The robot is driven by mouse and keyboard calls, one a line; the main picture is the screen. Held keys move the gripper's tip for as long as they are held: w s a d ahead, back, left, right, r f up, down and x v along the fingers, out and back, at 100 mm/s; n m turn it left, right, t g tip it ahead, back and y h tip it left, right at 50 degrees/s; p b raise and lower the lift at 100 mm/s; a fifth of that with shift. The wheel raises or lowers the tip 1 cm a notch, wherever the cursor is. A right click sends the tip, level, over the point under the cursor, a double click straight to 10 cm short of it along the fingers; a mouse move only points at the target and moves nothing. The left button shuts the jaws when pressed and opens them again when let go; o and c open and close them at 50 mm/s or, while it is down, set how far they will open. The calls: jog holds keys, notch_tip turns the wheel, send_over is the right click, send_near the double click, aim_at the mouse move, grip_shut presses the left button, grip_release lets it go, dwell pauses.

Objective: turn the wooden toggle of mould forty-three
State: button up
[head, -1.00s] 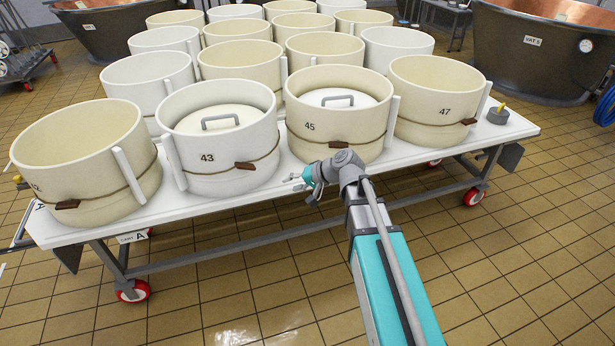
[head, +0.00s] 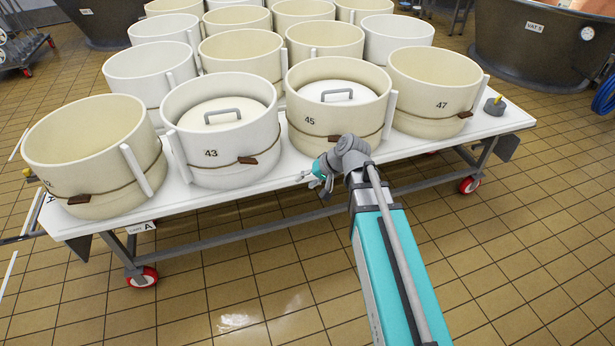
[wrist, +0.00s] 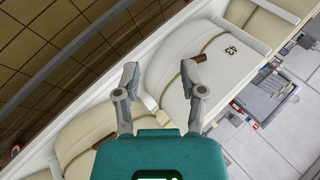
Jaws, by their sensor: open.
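Mould forty-three (head: 225,172) is a white round mould in the front row of the cart. A brown cord rings it, and its wooden toggle (head: 247,160) sits on the front side. In the wrist view the mould (wrist: 178,62) lies ahead with its number 43 showing, and the toggle (wrist: 199,57) appears above the right finger. My gripper (head: 312,178) is near the cart's front edge, in front of mould 45 and right of the toggle. In the wrist view my gripper (wrist: 165,84) is open and empty, with its fingers apart and clear of the toggle.
Cream mould 45 (head: 310,120) stands right of mould 43, with cream mould 47 (head: 432,75) beyond. Another cream mould (head: 85,150) stands at the left. The white cart top (head: 90,222) has a narrow bare strip in front. The tiled floor before it is clear.

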dwell(0.5)
jog(key=m+t+y+b, duration=0.7)
jog(key=m+t+b, duration=0.55)
jog(key=b, duration=1.85)
send_near(249, 160)
jog(key=s+d+m+g, duration=0.1)
jog(key=s+d+g, duration=0.1)
jog(key=d, duration=0.1)
jog(key=shift+s+d+f+t, duration=0.2)
jog(key=shift+f+t, duration=0.05)
jog(key=shift+f, duration=0.2)
jog(key=shift+w+a+r, duration=0.1)
jog(key=p+x, duration=0.2)
jog(key=x, duration=1.1)
jog(key=shift+w+a+r, duration=0.15)
jog(key=shift+a+r, duration=0.05)
jog(key=shift+a, duration=0.05)
